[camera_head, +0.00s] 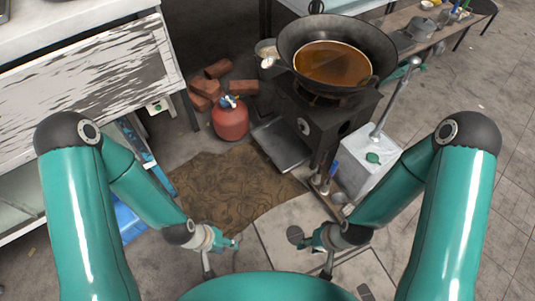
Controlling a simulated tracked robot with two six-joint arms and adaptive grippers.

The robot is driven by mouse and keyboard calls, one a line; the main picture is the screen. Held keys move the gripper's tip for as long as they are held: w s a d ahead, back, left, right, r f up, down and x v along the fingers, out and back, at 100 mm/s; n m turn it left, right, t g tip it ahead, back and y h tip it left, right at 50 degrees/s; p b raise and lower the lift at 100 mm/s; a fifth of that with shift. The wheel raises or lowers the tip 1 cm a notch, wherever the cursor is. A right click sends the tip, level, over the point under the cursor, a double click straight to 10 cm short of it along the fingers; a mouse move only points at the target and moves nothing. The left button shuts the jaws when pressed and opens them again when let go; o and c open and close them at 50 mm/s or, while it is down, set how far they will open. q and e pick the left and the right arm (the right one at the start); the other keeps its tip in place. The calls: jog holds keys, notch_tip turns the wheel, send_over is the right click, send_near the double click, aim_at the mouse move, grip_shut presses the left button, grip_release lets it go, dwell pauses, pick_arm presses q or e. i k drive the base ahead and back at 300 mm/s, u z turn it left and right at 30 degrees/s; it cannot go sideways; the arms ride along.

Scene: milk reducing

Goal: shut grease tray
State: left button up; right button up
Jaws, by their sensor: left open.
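The grease tray (280,146) is a flat grey metal tray low at the left side of the black stove (318,122). It sticks out from under the stove toward the brown mat. My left gripper (222,257) is open and empty near the front edge of the mat, well in front of the tray. My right gripper (316,255) is in front of the stove, over the pale floor tiles, and apart from the tray. Its fingers are small and partly hidden, so its opening is unclear.
A large wok (293,38) of brown liquid (332,64) sits on the stove. A red gas bottle (230,120) and several bricks (206,86) stand left of the tray. A white box (366,165) with a metal pipe stands right. The brown mat (232,186) lies flat and clear.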

aim_at(283, 145)
jog(key=z, duration=0.1)
jog(key=i, duration=0.95)
